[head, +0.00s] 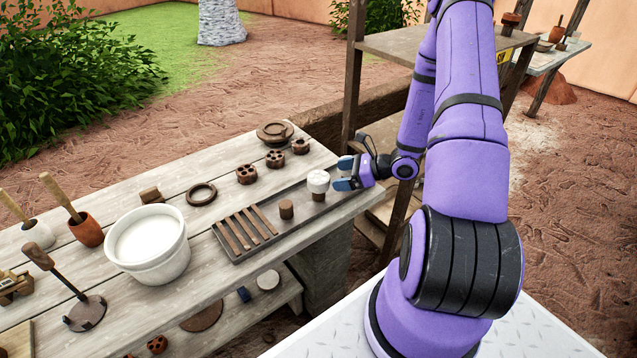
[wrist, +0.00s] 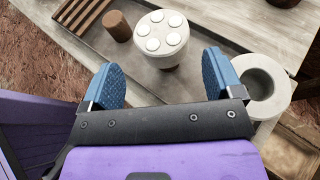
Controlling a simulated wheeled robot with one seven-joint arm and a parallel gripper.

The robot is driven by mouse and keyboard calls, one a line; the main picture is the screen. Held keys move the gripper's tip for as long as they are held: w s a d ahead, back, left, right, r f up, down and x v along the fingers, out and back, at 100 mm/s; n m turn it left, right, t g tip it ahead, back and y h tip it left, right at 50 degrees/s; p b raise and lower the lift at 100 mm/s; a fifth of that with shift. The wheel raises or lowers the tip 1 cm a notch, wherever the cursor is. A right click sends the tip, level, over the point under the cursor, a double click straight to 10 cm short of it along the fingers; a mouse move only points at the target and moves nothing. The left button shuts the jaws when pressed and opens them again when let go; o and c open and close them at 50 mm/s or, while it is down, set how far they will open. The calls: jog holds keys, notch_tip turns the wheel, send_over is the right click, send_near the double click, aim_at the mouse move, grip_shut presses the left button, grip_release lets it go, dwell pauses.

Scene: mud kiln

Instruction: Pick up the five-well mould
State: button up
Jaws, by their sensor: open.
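A pale round piece with several white discs on its top, which I take for the five-well mould (head: 318,180), stands upright at the right end of a dark tray. In the wrist view the mould (wrist: 160,42) is beyond my fingertips, roughly centred between them and not between the pads. My gripper (head: 344,174) is open and empty, just right of the mould in the head view. In the wrist view my gripper (wrist: 160,75) shows its two blue fingers wide apart. The mould's underside is hidden.
The dark tray (head: 282,236) also holds a brown cylinder (head: 286,209) and several slats (head: 245,228). A pale hollow cup (wrist: 263,85) is close beside my right finger in the wrist view. Brown pieces with holes (head: 246,174) stand behind the tray. A white tub (head: 148,245) is left of it.

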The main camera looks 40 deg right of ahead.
aim_at(326, 178)
jog(key=shift+x, duration=3.45)
jog(key=shift+d+f, duration=0.1)
jog(key=c, duration=0.6)
